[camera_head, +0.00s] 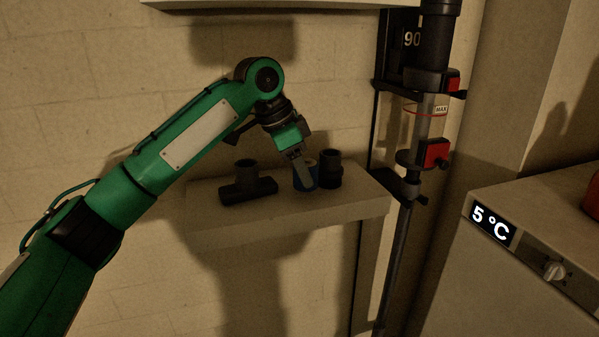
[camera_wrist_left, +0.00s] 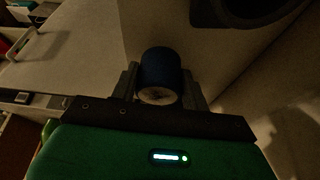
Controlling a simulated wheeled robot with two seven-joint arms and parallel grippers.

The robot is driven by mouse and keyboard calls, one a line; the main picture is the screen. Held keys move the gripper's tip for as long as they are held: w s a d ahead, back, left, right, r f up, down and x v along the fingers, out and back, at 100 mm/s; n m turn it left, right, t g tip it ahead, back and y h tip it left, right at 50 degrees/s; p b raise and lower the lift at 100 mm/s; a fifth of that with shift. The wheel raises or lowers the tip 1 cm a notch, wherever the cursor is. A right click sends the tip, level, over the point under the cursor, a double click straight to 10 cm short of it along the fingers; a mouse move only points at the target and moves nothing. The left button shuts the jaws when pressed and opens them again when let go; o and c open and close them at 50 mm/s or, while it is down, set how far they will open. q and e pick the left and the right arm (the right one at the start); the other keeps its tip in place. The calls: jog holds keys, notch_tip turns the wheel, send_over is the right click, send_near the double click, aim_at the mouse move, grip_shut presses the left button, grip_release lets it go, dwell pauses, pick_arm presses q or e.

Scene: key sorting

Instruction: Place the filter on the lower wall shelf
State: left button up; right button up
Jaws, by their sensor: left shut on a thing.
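The filter (camera_head: 311,182) is a small blue cylinder with a pale end. It is at the lower wall shelf (camera_head: 215,228), between two dark pipe fittings. My left gripper (camera_head: 306,178) reaches down from above and is shut on the filter. In the left wrist view the filter (camera_wrist_left: 161,72) sits between the two fingers of the left gripper (camera_wrist_left: 161,88), its pale end facing the camera. I cannot tell whether the filter touches the shelf top. My right gripper is not in view.
A dark T-shaped fitting (camera_head: 248,187) stands on the shelf left of the filter, and a dark upright fitting (camera_head: 330,170) stands close on its right. A vertical pipe assembly (camera_head: 425,120) rises right of the shelf. An upper shelf (camera_head: 280,3) hangs above. A white appliance (camera_head: 520,265) showing 5 °C stands at right.

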pick_arm(q)
jog(key=shift+f+p, duration=0.3)
jog(key=shift+f, duration=0.5)
jog(key=shift+w+a+f+p, duration=0.1)
jog(key=shift+w+p, duration=0.05)
jog(key=shift+p, duration=0.2)
jog(key=shift+w+f, duration=0.1)
jog(key=shift+f, duration=0.15)
jog(key=o, duration=1.1)
jog(key=shift+c, duration=0.2)
